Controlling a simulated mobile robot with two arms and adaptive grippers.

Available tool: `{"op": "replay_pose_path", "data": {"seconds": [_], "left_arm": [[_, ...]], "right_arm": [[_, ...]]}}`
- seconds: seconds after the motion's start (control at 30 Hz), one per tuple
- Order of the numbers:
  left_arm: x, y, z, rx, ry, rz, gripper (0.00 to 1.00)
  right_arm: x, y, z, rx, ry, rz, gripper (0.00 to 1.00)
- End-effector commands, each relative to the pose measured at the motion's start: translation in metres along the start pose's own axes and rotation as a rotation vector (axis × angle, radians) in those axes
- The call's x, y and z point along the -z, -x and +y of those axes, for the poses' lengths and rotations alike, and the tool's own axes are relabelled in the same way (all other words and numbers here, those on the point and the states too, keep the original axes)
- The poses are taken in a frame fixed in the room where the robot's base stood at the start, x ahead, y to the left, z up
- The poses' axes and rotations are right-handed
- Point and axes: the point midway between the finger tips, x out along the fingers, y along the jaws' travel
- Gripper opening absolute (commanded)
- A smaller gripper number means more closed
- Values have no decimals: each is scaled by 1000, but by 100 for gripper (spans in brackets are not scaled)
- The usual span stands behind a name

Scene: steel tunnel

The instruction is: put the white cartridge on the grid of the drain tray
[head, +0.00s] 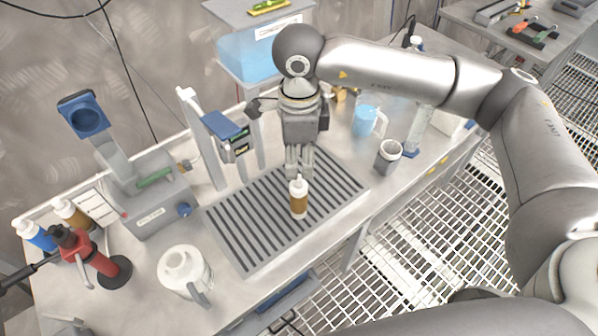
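The drain tray (226,246) lies on the steel bench, with dark slots across its grid. A small bottle-like piece with a white top and an amber-brown body (299,202) is upright over the right-middle part of the grid. It is the closest match to the white cartridge, but I cannot tell for sure. My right gripper (299,172) points down right at its top, with the fingers close together. I cannot tell whether they grip it, or whether its base touches the grid.
A white jug (184,270) and a red stand (92,256) are at the left front. A blue-topped device (225,128) stands behind the tray. A grey cup (388,156) and a blue-filled jug (368,121) stand to the right. Much of the tray's left grid is clear.

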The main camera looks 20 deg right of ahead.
Motion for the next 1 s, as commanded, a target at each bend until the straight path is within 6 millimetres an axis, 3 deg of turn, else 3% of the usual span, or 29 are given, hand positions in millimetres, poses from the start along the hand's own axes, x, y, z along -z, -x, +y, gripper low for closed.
{"op": "replay_pose_path", "data": {"seconds": [0.2, 0.4, 1.0], "left_arm": [[-2, -16, 0, 0, 0, 0, 40], [-2, -21, 0, 0, 0, 0, 40], [-2, -20, 0, 0, 0, 0, 40]], "right_arm": [[-1, 44, 0, 4, 2, -3, 39], [0, 67, 0, 0, 0, -1, 39], [0, 71, 0, 0, 1, 0, 39]]}}
